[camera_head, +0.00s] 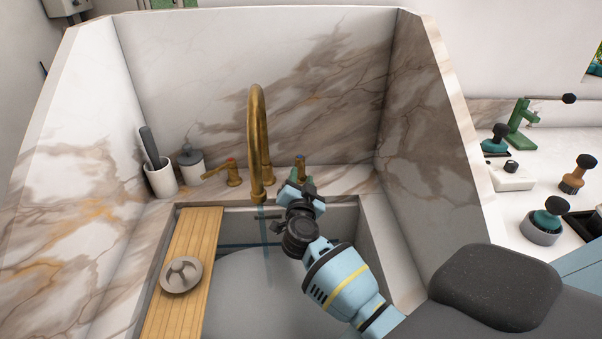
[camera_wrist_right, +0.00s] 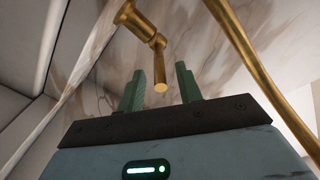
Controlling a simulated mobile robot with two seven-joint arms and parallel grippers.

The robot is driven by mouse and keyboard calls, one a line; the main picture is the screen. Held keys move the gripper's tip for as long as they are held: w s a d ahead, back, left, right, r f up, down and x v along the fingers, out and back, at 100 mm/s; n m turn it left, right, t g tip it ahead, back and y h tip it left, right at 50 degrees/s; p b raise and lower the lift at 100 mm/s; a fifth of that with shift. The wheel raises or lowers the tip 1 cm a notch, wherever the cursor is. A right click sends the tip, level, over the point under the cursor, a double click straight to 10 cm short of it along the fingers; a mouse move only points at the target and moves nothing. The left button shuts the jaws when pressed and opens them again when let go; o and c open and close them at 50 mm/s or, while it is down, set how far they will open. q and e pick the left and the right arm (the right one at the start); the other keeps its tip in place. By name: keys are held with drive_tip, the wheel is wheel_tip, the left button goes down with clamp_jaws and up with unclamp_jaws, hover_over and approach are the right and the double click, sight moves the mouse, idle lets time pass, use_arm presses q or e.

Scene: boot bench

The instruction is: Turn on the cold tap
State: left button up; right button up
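The brass faucet (camera_head: 257,130) stands behind the sink, its tall spout curving forward. A thin translucent bluish streak, which looks like running water, falls below the spout into the basin. The left tap (camera_head: 233,173) has a red mark and a lever pointing left. The cold tap (camera_head: 300,162), right of the spout, is mostly hidden by my right gripper (camera_head: 302,184). In the right wrist view, the cold tap's brass lever (camera_wrist_right: 158,50) reaches between the spread green fingers of my right gripper (camera_wrist_right: 160,76), with gaps on both sides. My left gripper is not in view.
Marble walls enclose the sink at left, back and right. A wooden board (camera_head: 193,235) spans the basin's left side, with a round metal strainer (camera_head: 181,275) on it. A white cup (camera_head: 162,179) and a lidded jar (camera_head: 191,166) stand behind the board.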

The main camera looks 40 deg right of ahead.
sight(302, 163)
drive_tip(key=shift+b+x, duration=0.3)
drive_tip(key=shift+x, duration=1.45)
clamp_jaws()
